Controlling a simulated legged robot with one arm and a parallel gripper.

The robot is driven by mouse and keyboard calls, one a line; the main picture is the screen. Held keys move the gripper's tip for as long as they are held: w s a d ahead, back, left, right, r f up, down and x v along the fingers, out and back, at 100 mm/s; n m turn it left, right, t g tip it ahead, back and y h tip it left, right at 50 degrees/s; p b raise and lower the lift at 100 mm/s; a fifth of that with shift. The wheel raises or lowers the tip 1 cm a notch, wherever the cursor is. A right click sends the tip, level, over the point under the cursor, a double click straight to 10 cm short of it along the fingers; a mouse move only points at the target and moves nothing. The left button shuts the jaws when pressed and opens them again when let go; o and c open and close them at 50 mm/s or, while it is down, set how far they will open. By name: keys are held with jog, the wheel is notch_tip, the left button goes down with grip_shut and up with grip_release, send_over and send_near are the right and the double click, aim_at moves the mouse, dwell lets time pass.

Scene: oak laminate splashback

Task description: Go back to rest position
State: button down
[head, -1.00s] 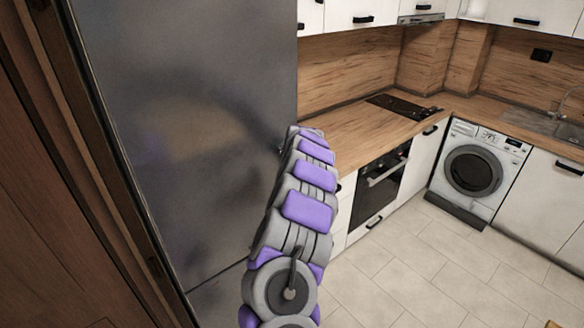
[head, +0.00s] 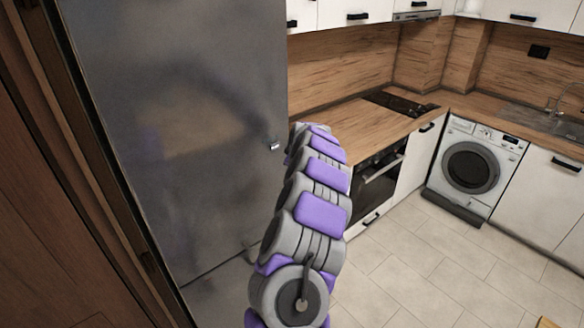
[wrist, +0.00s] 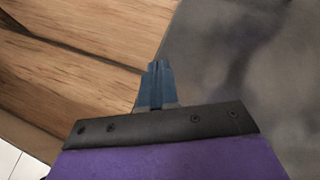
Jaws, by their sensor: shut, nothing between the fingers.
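My arm, grey with purple pads, reaches forward beside the tall grey fridge (head: 180,130) in the head view. The arm's far end hides my gripper there. In the wrist view my gripper (wrist: 158,68) shows as blue fingers pressed together, with nothing between them. It points at the worktop and splashback area, with the dark grey fridge surface (wrist: 250,60) to its right.
A wooden worktop (head: 350,122) with a black hob (head: 400,104) runs beyond the arm. An oven (head: 378,182) and a washing machine (head: 472,166) stand below. A dark wooden panel (head: 50,200) is at the left.

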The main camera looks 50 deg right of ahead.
jog(key=s+r, duration=0.4)
jog(key=r, duration=0.2)
jog(key=w+a+r+y+b, duration=0.1)
jog(key=w+a, duration=0.2)
jog(key=a, duration=0.3)
jog(key=w+a+r+n+y, duration=0.1)
jog(key=w+a, duration=0.1)
jog(key=a, duration=0.3)
jog(key=w+a+r+y+b, duration=0.1)
jog(key=w+a, duration=0.2)
jog(key=a, duration=0.3)
jog(key=s+a+n+g+y+b, duration=0.1)
jog(key=s+a+n+y+b, duration=0.15)
jog(key=a, duration=1.95)
jog(key=s+a+f+m+g+b, duration=0.1)
jog(key=s+a+f+g, duration=0.15)
jog(key=s+a, duration=0.75)
jog(key=s+a+f+m+g+b, duration=0.1)
jog(key=s+a+f+g, duration=0.15)
jog(key=s+a, duration=0.75)
jog(key=s+f+m+b, duration=0.1)
jog(key=s+f, duration=0.2)
jog(key=s, duration=0.4)
jog(key=s+f+m+g, duration=0.1)
jog(key=s+f, duration=0.2)
jog(key=s, duration=0.5)
jog(key=shift+s+d+g+h+b, duration=0.3)
jog(key=shift+d+h+b, duration=0.05)
jog(key=shift+d, duration=0.1)
